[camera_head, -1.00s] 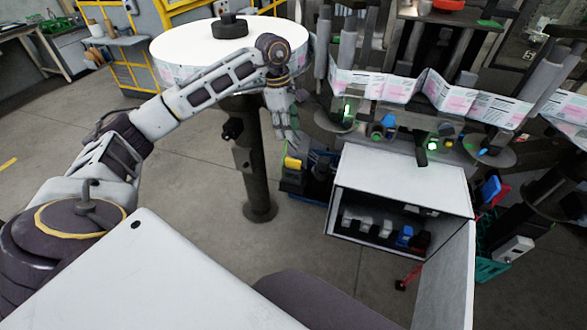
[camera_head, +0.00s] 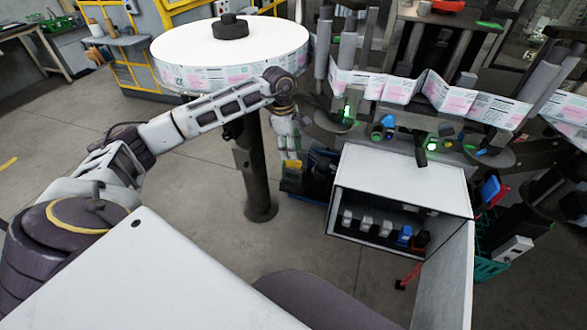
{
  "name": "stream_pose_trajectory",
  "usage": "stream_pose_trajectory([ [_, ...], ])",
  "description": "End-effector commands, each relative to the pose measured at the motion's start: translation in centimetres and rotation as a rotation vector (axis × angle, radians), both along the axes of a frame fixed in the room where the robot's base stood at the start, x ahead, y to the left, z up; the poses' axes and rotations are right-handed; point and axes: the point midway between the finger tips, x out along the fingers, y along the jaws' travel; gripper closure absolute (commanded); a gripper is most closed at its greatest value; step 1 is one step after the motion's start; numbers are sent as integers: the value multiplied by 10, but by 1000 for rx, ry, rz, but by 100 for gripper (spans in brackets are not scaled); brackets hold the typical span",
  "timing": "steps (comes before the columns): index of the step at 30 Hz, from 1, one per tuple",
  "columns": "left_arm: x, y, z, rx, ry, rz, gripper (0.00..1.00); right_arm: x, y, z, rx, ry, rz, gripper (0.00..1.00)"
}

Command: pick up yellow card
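The yellow card (camera_head: 292,164) is a small yellow patch at the top of a dark holder, left of the white open-fronted box. My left gripper (camera_head: 291,154) comes down from above, with its fingertips right at the card's upper edge. The fingers partly cover the card. The fingers are too small here to tell whether they are open or shut, or whether they touch the card. My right gripper is not in view.
The white box (camera_head: 405,178) with its open door stands right of the card. A large label reel (camera_head: 190,52) on a dark post (camera_head: 255,170) is behind my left arm. The labeller's label strip (camera_head: 400,90) and rollers are behind the box. Open floor lies left.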

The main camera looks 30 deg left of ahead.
Motion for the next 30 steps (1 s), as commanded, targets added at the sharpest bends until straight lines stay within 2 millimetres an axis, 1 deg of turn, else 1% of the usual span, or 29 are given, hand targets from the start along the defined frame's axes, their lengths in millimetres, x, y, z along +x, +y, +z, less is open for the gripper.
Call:
stream_pose_trajectory([
  [5, 0, 0, -2, 1, 1, 0, 63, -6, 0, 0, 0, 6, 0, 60],
  [8, -1, -2, -8, 1, 3, 0, 63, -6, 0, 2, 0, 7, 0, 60],
  [15, -4, -7, -31, 0, 3, 0, 63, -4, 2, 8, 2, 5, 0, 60],
  [18, -3, -9, -42, -1, 3, 0, 63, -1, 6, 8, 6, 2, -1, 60],
  [21, -3, -10, -48, 0, 2, 0, 63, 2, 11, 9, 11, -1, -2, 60],
  [26, -2, -10, -51, 0, 0, 0, 63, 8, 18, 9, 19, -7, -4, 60],
  [30, -2, -10, -51, 0, 0, 0, 63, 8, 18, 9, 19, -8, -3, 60],
])
